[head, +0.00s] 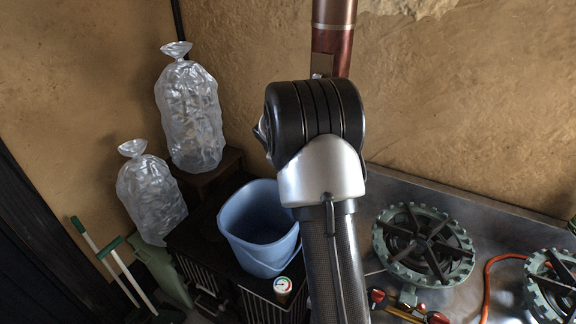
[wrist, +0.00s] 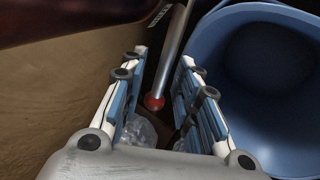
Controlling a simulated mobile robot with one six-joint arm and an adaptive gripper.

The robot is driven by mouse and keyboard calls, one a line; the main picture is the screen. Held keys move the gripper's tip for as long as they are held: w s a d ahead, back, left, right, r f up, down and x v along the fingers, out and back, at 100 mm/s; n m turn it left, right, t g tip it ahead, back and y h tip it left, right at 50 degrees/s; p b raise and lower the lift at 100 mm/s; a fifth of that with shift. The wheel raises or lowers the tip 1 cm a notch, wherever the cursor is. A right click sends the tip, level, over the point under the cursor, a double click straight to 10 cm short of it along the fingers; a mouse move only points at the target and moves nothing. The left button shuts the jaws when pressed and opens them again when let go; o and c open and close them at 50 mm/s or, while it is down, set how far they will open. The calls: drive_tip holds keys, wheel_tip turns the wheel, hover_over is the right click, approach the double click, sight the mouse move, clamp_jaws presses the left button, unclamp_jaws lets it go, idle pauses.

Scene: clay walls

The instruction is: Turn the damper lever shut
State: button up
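The damper lever (wrist: 172,55) shows in the wrist view as a slim metal rod with a red ball knob (wrist: 154,102) on its end. My gripper (wrist: 163,60) is open, with one finger on each side of the rod and knob in the picture. The rod looks closer to the right finger; I cannot tell whether they touch. The dark red flue pipe (head: 333,40) stands against the wall behind my arm in the head view. In the head view my arm hides the lever and the gripper.
A blue bucket (head: 238,243) stands left of my arm; in the wrist view it fills the right side (wrist: 225,30). A small jar (head: 283,287) is by it. Clear bags (head: 190,115) stand at left. Gas burners (head: 424,245) sit on the metal counter (head: 390,188) at right.

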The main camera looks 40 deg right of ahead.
drive_tip(key=v, duration=1.2)
drive_tip(key=s+a+r+m+y, duration=0.1)
drive_tip(key=s+a+r, duration=0.2)
drive_tip(key=s+a, duration=0.3)
drive_tip(key=s+a+r+m+y, duration=0.1)
drive_tip(key=s+a+r, duration=0.3)
drive_tip(key=a, duration=0.5)
drive_tip(key=s+a+f+m+y, duration=0.1)
drive_tip(key=s+a+f, duration=0.1)
drive_tip(key=s+a, duration=0.5)
drive_tip(key=s+a+f+m+y, duration=0.2)
drive_tip(key=s+a, duration=0.5)
drive_tip(key=s, duration=0.5)
drive_tip(key=shift+s+t+y, duration=0.3)
drive_tip(key=shift+s, duration=0.05)
drive_tip(key=shift+a, duration=0.15)
